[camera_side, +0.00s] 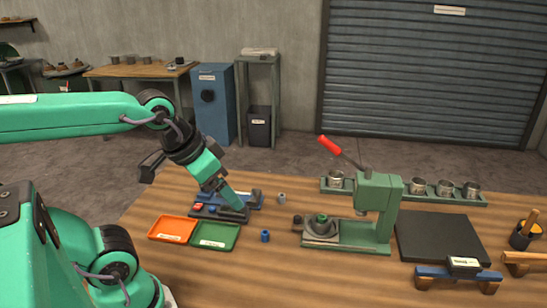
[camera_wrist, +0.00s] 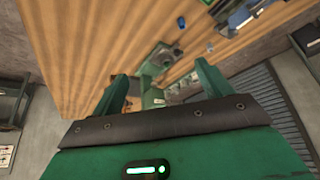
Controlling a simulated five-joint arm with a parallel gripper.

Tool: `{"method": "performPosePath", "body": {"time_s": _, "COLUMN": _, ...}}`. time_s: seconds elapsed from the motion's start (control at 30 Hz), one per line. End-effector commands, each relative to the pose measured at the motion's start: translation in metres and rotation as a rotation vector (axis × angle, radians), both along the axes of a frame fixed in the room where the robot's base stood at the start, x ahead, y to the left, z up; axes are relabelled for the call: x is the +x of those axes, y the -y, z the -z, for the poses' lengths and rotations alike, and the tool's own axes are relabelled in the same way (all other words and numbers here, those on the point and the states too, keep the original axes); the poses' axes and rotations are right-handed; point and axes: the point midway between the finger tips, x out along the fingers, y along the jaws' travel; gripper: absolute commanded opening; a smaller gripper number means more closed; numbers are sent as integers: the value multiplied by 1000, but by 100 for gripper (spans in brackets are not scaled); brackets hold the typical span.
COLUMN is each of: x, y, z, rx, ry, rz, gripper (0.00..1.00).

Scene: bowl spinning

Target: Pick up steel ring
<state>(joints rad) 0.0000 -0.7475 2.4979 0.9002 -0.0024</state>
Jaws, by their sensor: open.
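A small grey metal cylinder (camera_side: 281,197), which looks like the steel ring, stands on the wooden table right of my gripper in the side view. A small blue cylinder (camera_side: 265,236) stands nearer the camera. My gripper (camera_side: 237,205) is low over the dark and blue tooling (camera_side: 226,212) left of the grey piece, apart from it. In the wrist view my gripper (camera_wrist: 163,78) is open, with nothing between its fingers.
A green press (camera_side: 372,205) with a red-handled lever stands mid-table, a round grey fixture (camera_side: 321,229) at its base. Orange (camera_side: 173,229) and green (camera_side: 215,236) trays lie at left. A rack of metal cups (camera_side: 405,193) and a black mat (camera_side: 438,238) are at right.

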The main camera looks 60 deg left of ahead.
Motion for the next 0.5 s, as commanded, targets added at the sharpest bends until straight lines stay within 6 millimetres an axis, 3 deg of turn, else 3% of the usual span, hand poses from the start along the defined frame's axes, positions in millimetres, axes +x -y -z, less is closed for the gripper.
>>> {"method": "performPosePath", "body": {"time_s": 0.27, "x": 17, "y": 0, "z": -6, "rx": -26, "ry": -32, "rz": -51, "gripper": 78}}
{"method": "performPosePath", "body": {"time_s": 0.5, "x": 52, "y": 1, "z": -12, "rx": -77, "ry": -95, "rz": -161, "gripper": 78}}
